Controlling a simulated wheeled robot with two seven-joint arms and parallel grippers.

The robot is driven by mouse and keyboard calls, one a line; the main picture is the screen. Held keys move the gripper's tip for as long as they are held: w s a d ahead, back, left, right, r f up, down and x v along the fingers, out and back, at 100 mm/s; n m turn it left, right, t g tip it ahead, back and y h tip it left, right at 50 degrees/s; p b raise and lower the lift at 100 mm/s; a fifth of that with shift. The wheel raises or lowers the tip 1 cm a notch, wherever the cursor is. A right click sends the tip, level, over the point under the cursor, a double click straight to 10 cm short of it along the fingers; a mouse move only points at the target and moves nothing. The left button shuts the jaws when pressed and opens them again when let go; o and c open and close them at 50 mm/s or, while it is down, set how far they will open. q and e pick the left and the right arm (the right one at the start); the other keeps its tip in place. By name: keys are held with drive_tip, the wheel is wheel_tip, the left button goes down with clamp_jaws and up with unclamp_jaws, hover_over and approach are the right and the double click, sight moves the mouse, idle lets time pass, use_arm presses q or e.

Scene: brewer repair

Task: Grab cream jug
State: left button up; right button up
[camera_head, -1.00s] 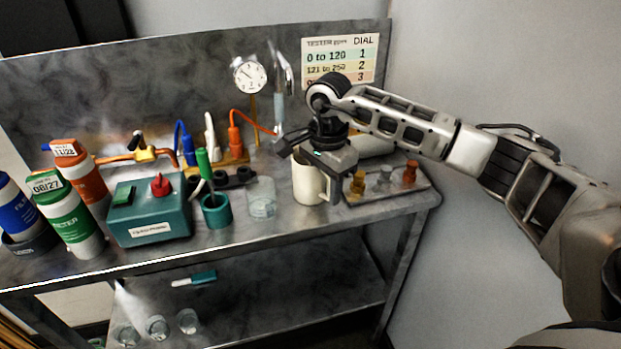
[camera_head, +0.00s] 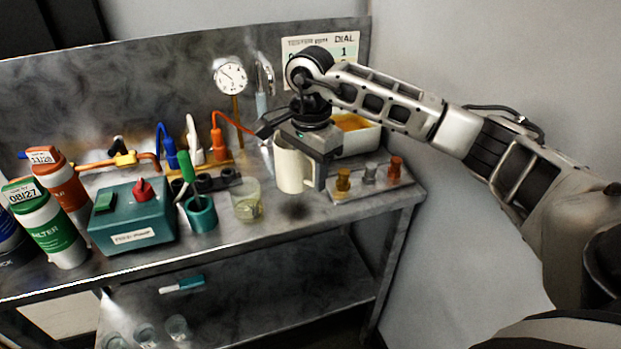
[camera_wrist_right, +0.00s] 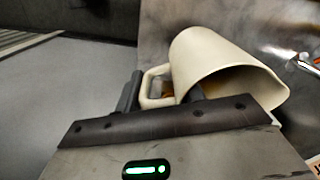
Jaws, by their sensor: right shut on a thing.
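The cream jug (camera_head: 290,170) is off-white with a handle on its right side. My right gripper (camera_head: 318,172) is shut on it and holds it a little above the bench, with a dark shadow beneath. In the right wrist view the jug (camera_wrist_right: 215,65) is tilted, its open mouth faces the camera, and its handle is beside a dark finger. The gripper (camera_wrist_right: 165,95) partly hides the jug's near side. My left gripper is not in view.
A clear glass beaker (camera_head: 247,203) stands just left of the jug. A tray with brass, silver and copper pieces (camera_head: 366,182) is to the right. A white bin (camera_head: 362,137) is behind. A teal box (camera_head: 132,216) and filter bottles (camera_head: 47,225) stand left.

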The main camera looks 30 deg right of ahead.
drive_tip(key=s+a+r+b, duration=0.1)
drive_tip(key=s+a+r, duration=0.6)
drive_tip(key=s+r, duration=0.2)
drive_tip(key=shift+s+a, duration=0.2)
drive_tip(key=shift+s, duration=0.75)
idle(2.7)
